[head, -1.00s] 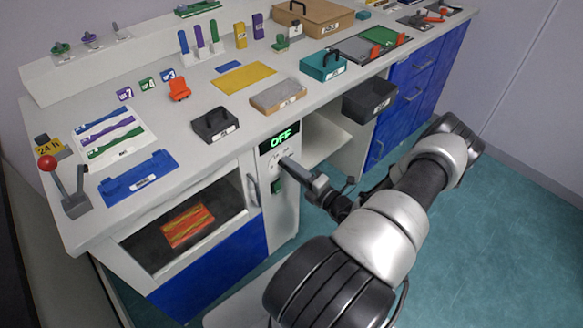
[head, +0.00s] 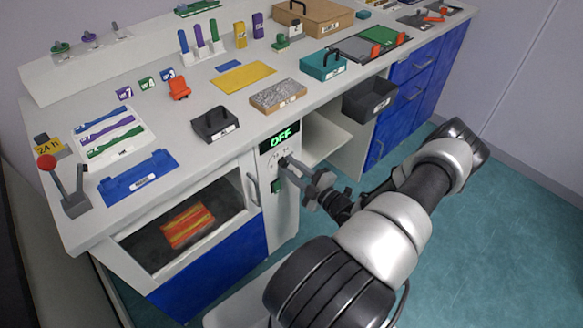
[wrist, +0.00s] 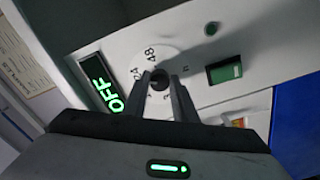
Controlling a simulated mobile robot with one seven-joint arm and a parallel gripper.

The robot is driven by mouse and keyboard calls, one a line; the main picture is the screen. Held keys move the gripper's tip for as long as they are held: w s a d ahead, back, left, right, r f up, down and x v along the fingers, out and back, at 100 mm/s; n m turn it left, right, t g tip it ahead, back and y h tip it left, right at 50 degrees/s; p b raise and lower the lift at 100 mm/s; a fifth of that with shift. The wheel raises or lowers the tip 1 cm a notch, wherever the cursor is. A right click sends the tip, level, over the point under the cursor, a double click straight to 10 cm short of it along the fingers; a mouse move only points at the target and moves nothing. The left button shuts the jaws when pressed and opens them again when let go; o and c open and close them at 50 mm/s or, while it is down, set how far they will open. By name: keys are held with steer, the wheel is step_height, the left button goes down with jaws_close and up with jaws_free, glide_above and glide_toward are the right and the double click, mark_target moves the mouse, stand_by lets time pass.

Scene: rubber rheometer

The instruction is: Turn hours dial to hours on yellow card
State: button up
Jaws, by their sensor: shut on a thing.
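The yellow card (head: 48,147) reads "24 h" and stands at the left end of the counter. The hours dial (wrist: 159,80) is a small dark knob on a pale round scale, on the white panel below the display. On the scale I can read 48 and part of 24; other marks are hidden or too small. My gripper (head: 287,164) is at the panel, shut on the dial. In the wrist view its two fingers (wrist: 163,92) sit on either side of the knob. The fingers hide part of the scale, and I cannot tell where the dial points.
The display (head: 280,138) above the dial reads OFF in green. A green rocker switch (wrist: 225,70) is on the same panel. An oven window with a handle (head: 253,189) is just left, and an open shelf (head: 325,140) is right.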

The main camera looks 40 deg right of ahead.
steer(key=shift+a, duration=0.1)
stand_by(0.4)
steer(key=o, duration=1)
steer(key=shift+o, duration=0.2)
steer(key=s+d+p, duration=0.1)
steer(key=s, duration=1.6)
steer(key=shift+s+d, duration=0.2)
